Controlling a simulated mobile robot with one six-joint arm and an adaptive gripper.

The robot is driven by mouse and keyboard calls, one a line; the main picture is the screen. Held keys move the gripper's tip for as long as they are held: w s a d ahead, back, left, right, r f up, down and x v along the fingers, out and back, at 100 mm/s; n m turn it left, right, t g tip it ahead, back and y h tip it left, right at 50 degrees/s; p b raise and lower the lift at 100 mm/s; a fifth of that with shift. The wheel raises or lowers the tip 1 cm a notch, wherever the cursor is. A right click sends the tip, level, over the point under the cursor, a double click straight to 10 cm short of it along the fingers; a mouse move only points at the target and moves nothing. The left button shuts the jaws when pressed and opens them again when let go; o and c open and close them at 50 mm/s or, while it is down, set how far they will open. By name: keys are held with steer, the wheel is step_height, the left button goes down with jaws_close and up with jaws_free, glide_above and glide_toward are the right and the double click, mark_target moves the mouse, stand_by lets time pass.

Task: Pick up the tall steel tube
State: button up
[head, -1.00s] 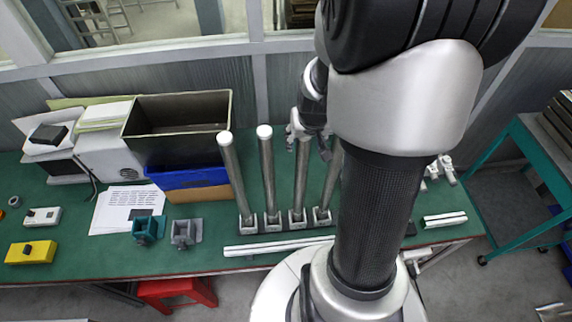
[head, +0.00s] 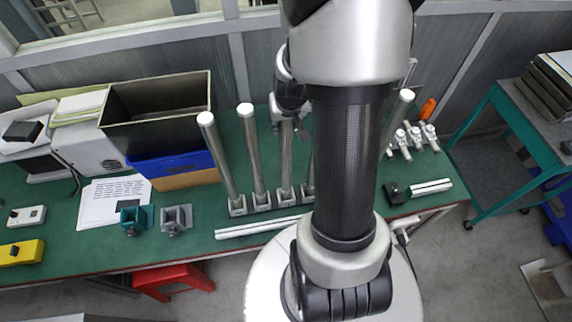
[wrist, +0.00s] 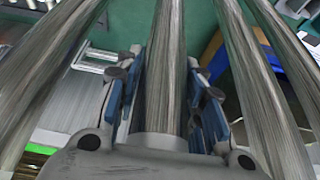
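Several steel tubes stand in a row in small grey holders on the green bench in the head view. Two with white tops, a left tube (head: 225,165) and a second tube (head: 253,155), are in clear view. My gripper (head: 290,112) is at the upper part of the third tube (head: 286,165), whose top it hides. A fourth tube is mostly hidden behind my arm. In the wrist view my gripper (wrist: 164,72) is open, with blue-padded fingers on either side of a tube (wrist: 166,35); narrow gaps show. I cannot tell which tube is tallest.
Neighbouring tubes stand close on both sides. Another white-topped tube (head: 396,118) leans at right, near metal fittings (head: 413,140). A metal bin (head: 160,125) and blue box (head: 172,164) are at left. A white bar (head: 255,228) lies in front of the holders.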

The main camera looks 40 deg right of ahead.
jaws_close()
stand_by(0.6)
